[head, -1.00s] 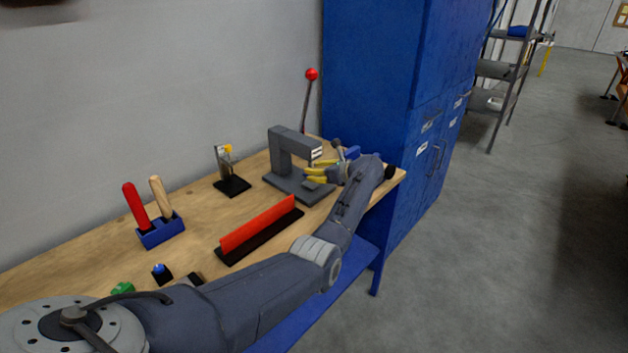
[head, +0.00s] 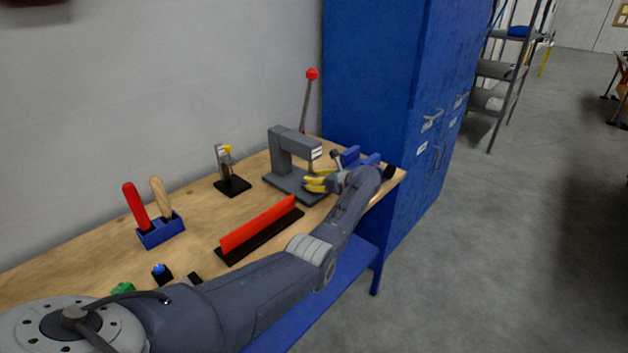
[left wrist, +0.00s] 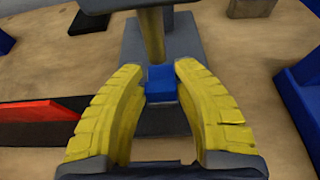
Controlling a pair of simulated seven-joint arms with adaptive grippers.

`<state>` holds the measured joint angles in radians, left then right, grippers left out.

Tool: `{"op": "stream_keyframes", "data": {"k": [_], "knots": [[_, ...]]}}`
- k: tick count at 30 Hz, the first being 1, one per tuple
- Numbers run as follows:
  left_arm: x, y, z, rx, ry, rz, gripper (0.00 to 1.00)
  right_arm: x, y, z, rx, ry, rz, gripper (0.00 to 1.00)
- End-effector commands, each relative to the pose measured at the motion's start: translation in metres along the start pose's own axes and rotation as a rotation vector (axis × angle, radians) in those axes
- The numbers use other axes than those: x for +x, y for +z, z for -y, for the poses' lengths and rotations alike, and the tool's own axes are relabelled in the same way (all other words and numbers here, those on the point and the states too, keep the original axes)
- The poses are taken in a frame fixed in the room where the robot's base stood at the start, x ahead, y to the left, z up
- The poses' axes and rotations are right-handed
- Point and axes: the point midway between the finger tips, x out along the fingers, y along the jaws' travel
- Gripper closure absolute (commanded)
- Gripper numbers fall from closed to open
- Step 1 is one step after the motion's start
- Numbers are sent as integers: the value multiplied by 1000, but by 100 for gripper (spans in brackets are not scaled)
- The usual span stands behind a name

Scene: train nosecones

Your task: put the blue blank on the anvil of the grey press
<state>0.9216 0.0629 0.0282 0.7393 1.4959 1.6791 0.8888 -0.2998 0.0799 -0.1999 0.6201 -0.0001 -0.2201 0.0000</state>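The grey press (head: 282,150) stands at the far end of the bench, with a red-knobbed lever (head: 312,75). My left gripper (head: 306,184) reaches in from the front with its yellow fingers low under the press head. In the left wrist view the fingertips are closed on both sides of the blue blank (left wrist: 161,84). The blank sits just below the press ram (left wrist: 153,38), over the grey press base (left wrist: 160,128). I cannot tell whether the blank touches the anvil, which is hidden. The blank is hidden in the head view. My right gripper is not in view.
A red bar on a black base (head: 260,226) lies in front of the press. A small clamp on a black plate (head: 232,185) and a blue holder with two handles (head: 162,231) stand left. A blue fixture (head: 350,155) and blue cabinet (head: 370,75) are to the right.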

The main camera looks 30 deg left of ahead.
Motion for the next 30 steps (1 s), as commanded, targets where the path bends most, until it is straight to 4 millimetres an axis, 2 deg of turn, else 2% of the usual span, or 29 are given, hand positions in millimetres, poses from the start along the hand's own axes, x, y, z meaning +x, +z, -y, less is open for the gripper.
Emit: {"op": "stream_keyframes", "data": {"k": [1,5,15,20,30], "knots": [[0,0,0,0,0,0,63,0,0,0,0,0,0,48],[0,0,0,0,0,0,48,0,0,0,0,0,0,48],[-2,4,0,0,-2,1,48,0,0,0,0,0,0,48],[-22,2,1,0,-4,-2,48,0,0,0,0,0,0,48],[-82,2,1,-1,-3,-2,48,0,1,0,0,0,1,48]]}}
